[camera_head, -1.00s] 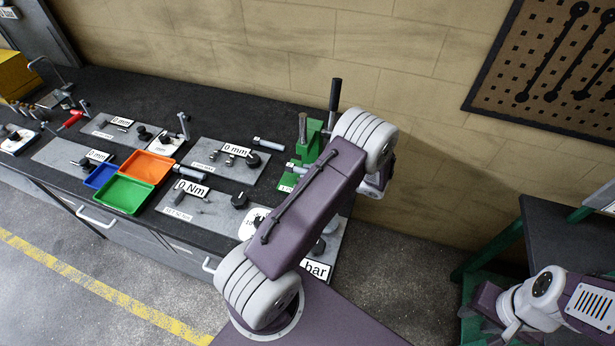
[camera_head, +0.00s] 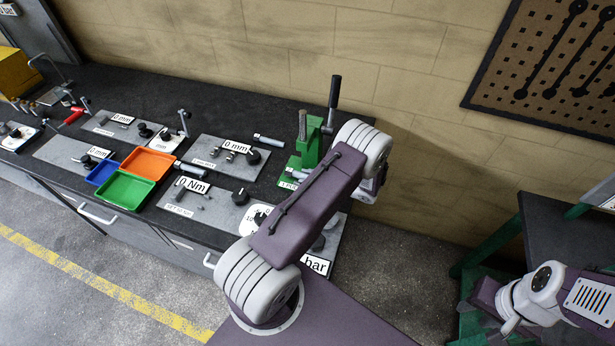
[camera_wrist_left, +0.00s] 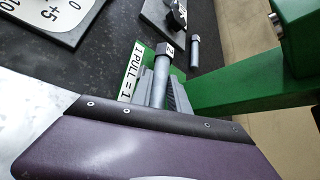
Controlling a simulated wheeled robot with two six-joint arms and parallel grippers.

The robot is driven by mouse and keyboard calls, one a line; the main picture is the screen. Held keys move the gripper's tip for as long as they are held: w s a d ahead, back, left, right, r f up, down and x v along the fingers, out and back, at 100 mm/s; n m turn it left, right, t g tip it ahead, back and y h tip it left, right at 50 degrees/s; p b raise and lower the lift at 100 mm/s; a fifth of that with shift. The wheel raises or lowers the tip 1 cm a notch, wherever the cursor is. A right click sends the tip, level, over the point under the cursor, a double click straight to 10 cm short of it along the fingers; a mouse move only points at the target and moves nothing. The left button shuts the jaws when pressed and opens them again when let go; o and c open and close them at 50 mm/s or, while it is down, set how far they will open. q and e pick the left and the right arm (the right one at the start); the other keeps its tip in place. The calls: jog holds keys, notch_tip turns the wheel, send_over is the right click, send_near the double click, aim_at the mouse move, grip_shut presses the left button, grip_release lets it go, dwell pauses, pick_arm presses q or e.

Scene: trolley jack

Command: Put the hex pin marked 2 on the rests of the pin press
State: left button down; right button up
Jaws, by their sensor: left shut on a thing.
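The hex pin marked 2 (camera_wrist_left: 164,62) is a grey rod with its marked hex head pointing away from me in the left wrist view. My left gripper (camera_wrist_left: 160,88) is shut on its shank. The pin is over the green base of the pin press (camera_wrist_left: 235,88), beside the "1 PULL = 1" label. In the head view the press (camera_head: 309,143) stands at the bench's right end, and a grey pin end (camera_head: 294,172) shows by it. My arm covers the left gripper there. I cannot make out the rests or whether the pin touches them. My right gripper's fingers do not show.
Another hex pin (camera_wrist_left: 194,52) lies on the bench close by; it also shows in the head view (camera_head: 268,140). The press's black-gripped lever (camera_head: 335,92) stands up behind. Plates with gauges and orange (camera_head: 148,164), green and blue trays fill the bench to the left.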

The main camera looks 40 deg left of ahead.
pick_arm(q)
jog(key=shift+f, duration=0.3)
jog(key=c, duration=1.3)
grip_release()
jog(key=shift+o, duration=0.2)
